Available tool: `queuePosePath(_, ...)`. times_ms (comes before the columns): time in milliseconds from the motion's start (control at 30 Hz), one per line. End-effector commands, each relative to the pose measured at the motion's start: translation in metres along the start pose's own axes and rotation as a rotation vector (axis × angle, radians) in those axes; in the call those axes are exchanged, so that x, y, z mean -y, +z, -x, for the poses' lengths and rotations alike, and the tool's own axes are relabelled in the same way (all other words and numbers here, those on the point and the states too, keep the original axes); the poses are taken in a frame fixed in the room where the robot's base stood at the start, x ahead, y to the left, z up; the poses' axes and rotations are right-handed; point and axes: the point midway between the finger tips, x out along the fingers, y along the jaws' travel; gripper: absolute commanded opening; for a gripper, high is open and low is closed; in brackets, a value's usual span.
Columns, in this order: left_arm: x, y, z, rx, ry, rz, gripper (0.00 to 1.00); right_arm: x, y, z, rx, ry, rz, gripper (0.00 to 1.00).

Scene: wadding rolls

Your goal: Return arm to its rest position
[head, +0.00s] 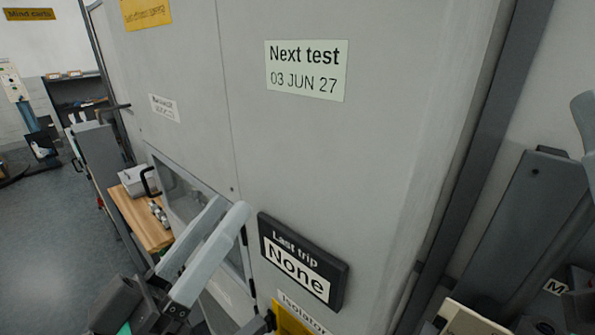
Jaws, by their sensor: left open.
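My left gripper (229,209) is in the lower left of the head view. Its two long pale fingers point up and to the right, with a gap between them and nothing held. The fingers show in front of the grey cabinet's lower window (183,190), just left of the black "Last trip None" plate (303,262). Whether they touch the cabinet (385,150) cannot be told. My right gripper cannot be made out.
The cabinet fills the middle, with a "Next test 03 JUN 27" label (306,70). A wooden surface (140,217) with small items is behind the gripper at left. Open floor (45,225) lies further left. Dark grey framework (520,225) stands at right.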

Motion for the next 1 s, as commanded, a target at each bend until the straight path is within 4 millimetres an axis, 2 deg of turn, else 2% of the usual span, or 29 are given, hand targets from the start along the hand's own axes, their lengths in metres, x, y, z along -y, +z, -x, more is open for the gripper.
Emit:
queuePosePath(33, -0.015, -0.037, -0.002, -0.09, -0.01, -0.122, 0.53, 0.0, 0.0, 0.0, 0.0, 0.0, 0.0, 0.0)
queuePosePath(100, -0.029, -0.083, 0.004, -0.214, -0.059, -0.288, 0.53, 0.0, 0.0, 0.0, 0.0, 0.0, 0.0, 0.0)
queuePosePath(200, -0.038, -0.141, 0.026, -0.382, -0.187, -0.514, 0.53, 0.0, 0.0, 0.0, 0.0, 0.0, 0.0, 0.0)
queuePosePath(267, -0.03, -0.16, 0.045, -0.444, -0.306, -0.644, 0.53, 0.0, 0.0, 0.0, 0.0, 0.0, 0.0, 0.0)
queuePosePath(300, -0.026, -0.172, 0.045, -0.448, -0.366, -0.731, 0.53, 0.0, -0.005, -0.005, 0.001, 0.0, 0.0, 0.0)
queuePosePath(333, -0.036, -0.193, 0.032, -0.445, -0.357, -0.719, 0.53, 0.0, -0.022, -0.025, 0.003, 0.0, 0.0, 0.0)
queuePosePath(467, -0.052, -0.232, 0.009, -0.441, -0.353, -0.712, 0.53, 0.0, -0.058, -0.062, -0.002, 0.0, 0.0, 0.0)
queuePosePath(733, -0.09, -0.325, -0.042, -0.438, -0.353, -0.708, 0.53, -0.001, -0.134, -0.145, -0.001, 0.0, 0.0, 0.0)
queuePosePath(833, -0.099, -0.345, -0.053, -0.437, -0.353, -0.708, 0.53, -0.001, -0.151, -0.163, -0.001, 0.0, 0.0, 0.0)
queuePosePath(1000, -0.102, -0.352, -0.057, -0.437, -0.353, -0.707, 0.53, -0.001, -0.157, -0.17, 0.0, 0.0, 0.0, 0.0)
